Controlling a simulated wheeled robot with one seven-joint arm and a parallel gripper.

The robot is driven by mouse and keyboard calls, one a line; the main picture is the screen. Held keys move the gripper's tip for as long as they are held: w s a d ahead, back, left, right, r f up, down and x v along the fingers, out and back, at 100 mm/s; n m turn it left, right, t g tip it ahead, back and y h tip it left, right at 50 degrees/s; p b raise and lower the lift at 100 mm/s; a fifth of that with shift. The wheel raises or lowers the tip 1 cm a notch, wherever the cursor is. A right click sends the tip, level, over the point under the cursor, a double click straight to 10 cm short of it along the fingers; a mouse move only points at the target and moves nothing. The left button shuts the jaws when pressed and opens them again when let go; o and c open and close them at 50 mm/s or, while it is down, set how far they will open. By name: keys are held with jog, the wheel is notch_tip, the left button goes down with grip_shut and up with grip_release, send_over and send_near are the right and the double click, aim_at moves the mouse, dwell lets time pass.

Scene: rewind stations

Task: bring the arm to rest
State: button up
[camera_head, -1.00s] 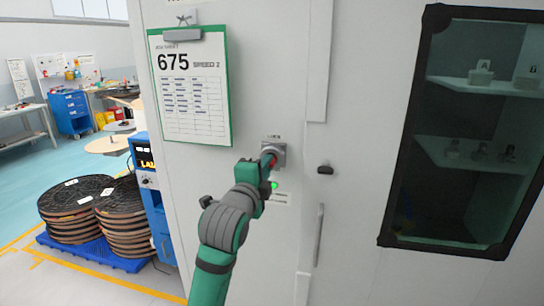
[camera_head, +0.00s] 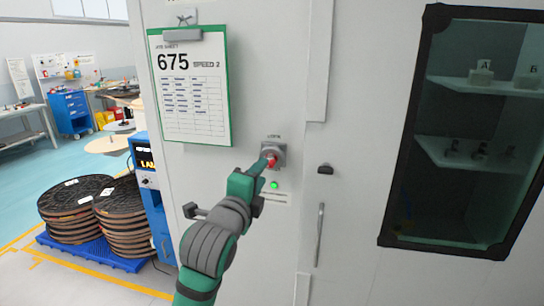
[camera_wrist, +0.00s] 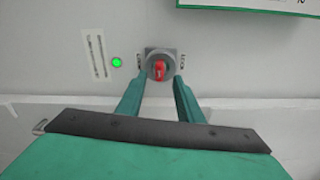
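My gripper (camera_wrist: 158,82) is open, with its two green fingers apart and nothing between them. In the wrist view the red rotary knob (camera_wrist: 159,70) on its grey plate (camera_wrist: 147,53) lies just ahead of the fingertips. In the head view my gripper (camera_head: 262,165) points at the knob (camera_head: 271,162) on the light cabinet front, my arm reaching up from the bottom. A fingertip overlaps the knob's left side there; I cannot tell if they touch. The green lamp (camera_head: 275,185) below the knob is lit and also shows in the wrist view (camera_wrist: 117,62).
A clipboard (camera_head: 190,90) reading 675 hangs left of the knob. A black latch (camera_head: 325,169), a vertical handle (camera_head: 319,234) and a dark-framed window (camera_head: 470,125) are to the right. Reels (camera_head: 78,205) on a blue pallet (camera_head: 95,257) stand at left, beside a blue machine (camera_head: 150,190).

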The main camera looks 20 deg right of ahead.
jog(key=v, duration=0.5)
jog(key=s+a+f+n+t+y, duration=0.1)
jog(key=s+a+f+n+y, duration=0.2)
jog(key=f+n, duration=0.55)
jog(key=s+a+f+n+t+y, duration=0.15)
jog(key=s+f+n, duration=0.3)
jog(key=f, duration=0.75)
jog(key=s+a+f+n+t+y, duration=0.1)
jog(key=s+a+f+n+y, duration=0.25)
jog(key=f+n, duration=0.5)
jog(key=s+a+f+n+g+y, duration=0.2)
jog(key=s+a+f+n, duration=0.2)
jog(key=s+f, duration=1.05)
jog(key=s+a, duration=0.2)
jog(key=s, duration=0.6)
jog(key=s+a+n, duration=0.1)
jog(key=s+a, duration=0.1)
jog(key=s, duration=0.7)
jog(key=shift+s+r+g+y, duration=0.25)
jog(key=shift+s+g+y, duration=0.05)
jog(key=shift+g, duration=0.05)
